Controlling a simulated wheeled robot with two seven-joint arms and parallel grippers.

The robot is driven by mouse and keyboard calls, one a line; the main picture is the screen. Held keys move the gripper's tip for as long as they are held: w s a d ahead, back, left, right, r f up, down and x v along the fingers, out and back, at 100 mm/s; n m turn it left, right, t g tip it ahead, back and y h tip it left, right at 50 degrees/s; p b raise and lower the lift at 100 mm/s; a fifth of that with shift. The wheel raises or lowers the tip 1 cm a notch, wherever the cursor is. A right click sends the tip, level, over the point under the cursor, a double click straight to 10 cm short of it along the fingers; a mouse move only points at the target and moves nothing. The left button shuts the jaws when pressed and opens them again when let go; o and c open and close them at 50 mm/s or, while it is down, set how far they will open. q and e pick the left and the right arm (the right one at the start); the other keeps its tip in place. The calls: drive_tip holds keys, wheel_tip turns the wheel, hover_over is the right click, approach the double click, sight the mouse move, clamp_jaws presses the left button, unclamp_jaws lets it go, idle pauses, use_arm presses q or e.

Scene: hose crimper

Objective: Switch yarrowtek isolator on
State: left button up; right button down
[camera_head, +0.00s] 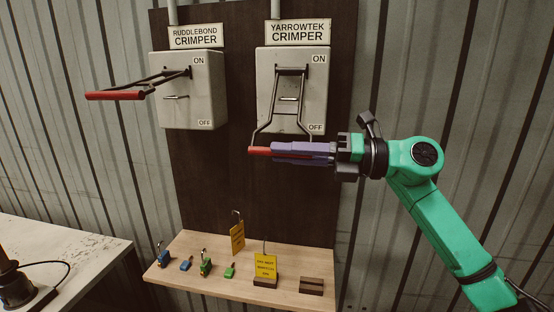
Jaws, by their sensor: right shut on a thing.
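The Yarrowtek isolator (265,88) is a grey box on a dark board, under a "YARROWTEK CRIMPER" sign (297,32). ON is marked at its top and OFF at its bottom. Its metal lever frame (262,112) hangs down from a pivot near the top, with the red handle (259,151) at the lower, OFF end. My right gripper (290,152) comes in from the right and is shut on the red handle, its fingers covering the handle's right part. My left gripper is not in view.
The Ruddlebond isolator (208,90) is to the left, its red handle (115,95) sticking out. A wooden shelf (215,272) below holds several small padlocks, yellow tags (265,266) and a brown block (311,286). A pale table (60,240) stands at lower left.

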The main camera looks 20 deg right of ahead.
drive_tip(key=s+a+r+m+p, duration=0.1)
drive_tip(key=s+r+m+p, duration=0.1)
drive_tip(key=r, duration=0.3)
drive_tip(key=s+a+r+m+p, duration=0.1)
drive_tip(key=s+r+m+p, duration=0.1)
drive_tip(key=r+m+p, duration=0.2)
drive_tip(key=shift+s+a+r, duration=0.25)
drive_tip(key=shift+a+r, duration=0.15)
drive_tip(key=shift+r, duration=0.5)
drive_tip(key=c, duration=0.8)
unclamp_jaws()
